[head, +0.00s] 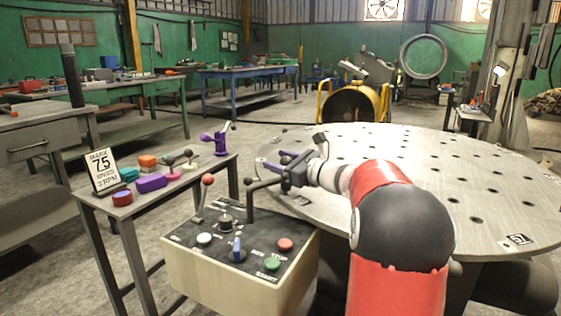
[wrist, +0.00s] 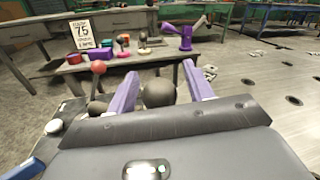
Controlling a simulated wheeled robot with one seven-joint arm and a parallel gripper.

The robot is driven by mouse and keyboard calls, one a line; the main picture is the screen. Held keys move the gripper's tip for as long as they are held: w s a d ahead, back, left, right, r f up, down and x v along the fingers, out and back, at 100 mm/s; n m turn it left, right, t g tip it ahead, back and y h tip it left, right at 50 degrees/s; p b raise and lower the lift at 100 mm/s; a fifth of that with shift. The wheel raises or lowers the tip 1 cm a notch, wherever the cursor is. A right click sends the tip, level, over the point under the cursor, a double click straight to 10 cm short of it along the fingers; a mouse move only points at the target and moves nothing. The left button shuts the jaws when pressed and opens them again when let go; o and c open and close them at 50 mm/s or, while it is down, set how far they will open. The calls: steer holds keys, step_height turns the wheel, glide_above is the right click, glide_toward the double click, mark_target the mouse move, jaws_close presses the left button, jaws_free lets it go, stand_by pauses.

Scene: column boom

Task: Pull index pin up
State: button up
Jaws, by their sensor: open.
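A control box (head: 240,270) with a dark top stands left of the round table. A short upright pin with a grey collar (head: 225,220) rises from its top; no label reads clearly, so I cannot tell if it is the index pin. A red-ball lever (head: 207,181) stands left of it, and a black-ball lever (head: 249,206) right of it. My gripper (head: 268,164) is open above the box's back right side. In the wrist view, a black ball (wrist: 158,93) shows between the purple fingers of my gripper (wrist: 160,82); contact is not clear.
The box also carries a blue selector (head: 237,248), red, green and white buttons. A bench (head: 185,186) behind left holds a "75" sign (head: 102,171), coloured blocks and a purple fixture (head: 219,142). The large perforated round table (head: 440,165) fills the right.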

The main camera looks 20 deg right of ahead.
jaws_close()
steer(key=shift+r+p, duration=1.1)
steer(key=shift+r, duration=0.75)
steer(key=shift+c, duration=0.3)
jaws_free()
steer(key=shift+o, duration=0.3)
steer(key=shift+s+f, duration=0.1)
steer(key=b+v, duration=0.1)
steer(key=v, duration=0.6)
steer(key=shift+s+d, duration=0.15)
steer(key=shift+s, duration=0.15)
